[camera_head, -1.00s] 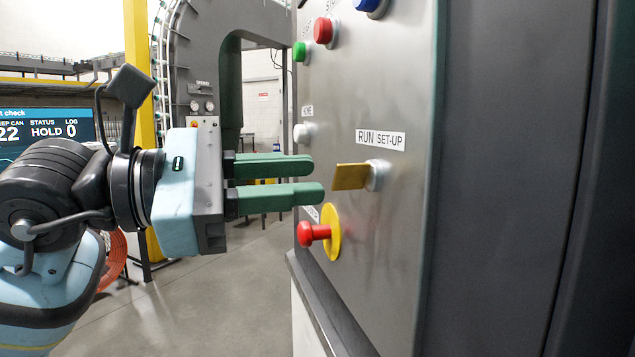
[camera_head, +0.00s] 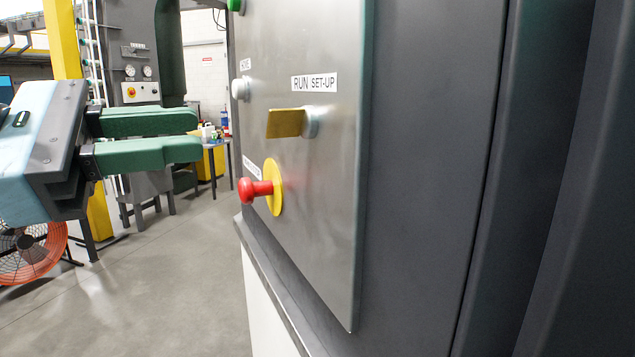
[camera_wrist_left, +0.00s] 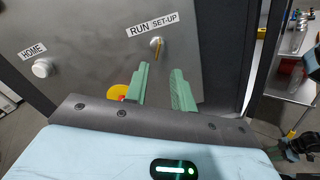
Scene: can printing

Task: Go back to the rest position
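My left gripper (camera_head: 198,138) comes in from the left in the head view. Its two green fingers are parted with nothing between them, and the gap also shows in the left wrist view (camera_wrist_left: 160,72). The fingertips are clear of the control panel (camera_head: 320,210), to its left. The brass selector knob (camera_head: 286,123) under the RUN SET-UP label (camera_head: 314,83) stands right of the fingertips, untouched. In the left wrist view the knob (camera_wrist_left: 157,46) lies beyond the fingertips.
A red mushroom button (camera_head: 252,190) on a yellow disc juts from the panel below the knob. A white HOME button (camera_head: 241,88) is higher up. An orange fan (camera_head: 30,250) stands at lower left. The floor (camera_head: 165,285) left of the panel is clear.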

